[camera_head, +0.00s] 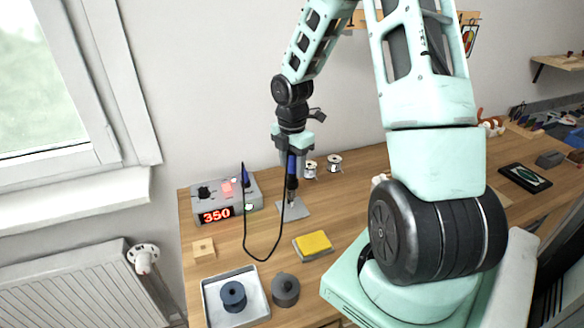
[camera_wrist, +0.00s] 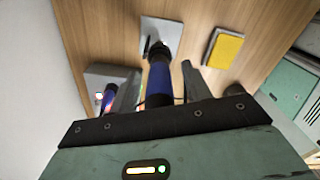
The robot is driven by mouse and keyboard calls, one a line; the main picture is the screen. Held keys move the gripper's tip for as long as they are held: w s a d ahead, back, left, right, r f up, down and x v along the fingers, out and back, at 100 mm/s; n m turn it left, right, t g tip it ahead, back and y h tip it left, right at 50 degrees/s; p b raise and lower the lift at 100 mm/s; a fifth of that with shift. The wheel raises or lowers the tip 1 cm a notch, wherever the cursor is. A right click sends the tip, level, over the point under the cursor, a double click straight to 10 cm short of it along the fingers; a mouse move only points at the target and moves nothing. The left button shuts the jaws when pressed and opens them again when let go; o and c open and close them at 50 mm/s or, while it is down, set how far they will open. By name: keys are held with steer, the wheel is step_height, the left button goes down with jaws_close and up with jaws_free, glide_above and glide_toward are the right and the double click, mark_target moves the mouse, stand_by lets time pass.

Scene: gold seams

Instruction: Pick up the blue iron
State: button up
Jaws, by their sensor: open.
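The blue iron (camera_head: 291,166) stands upright over a small grey plate (camera_head: 297,210) on the wooden bench, with its dark lower end toward the plate. Its blue handle (camera_wrist: 160,83) also shows in the wrist view. My gripper (camera_head: 294,153) is open around the upper part of the handle. In the wrist view, the fingers of my gripper (camera_wrist: 160,88) lie one on each side of the handle, with a gap visible at least on the left. A thin black cable (camera_head: 248,245) loops near the iron. The top of the iron is hidden by my gripper.
A grey station (camera_head: 228,197) with a red "350" display and a smaller blue part (camera_head: 245,178) stands left of the iron. A yellow sponge (camera_head: 314,243) lies in front. A tray (camera_head: 252,291), a dark round pot (camera_head: 285,288) and two spools (camera_head: 334,162) are nearby.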

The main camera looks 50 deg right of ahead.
steer(key=shift+c, duration=0.3)
jaws_close()
steer(key=shift+r, duration=0.1)
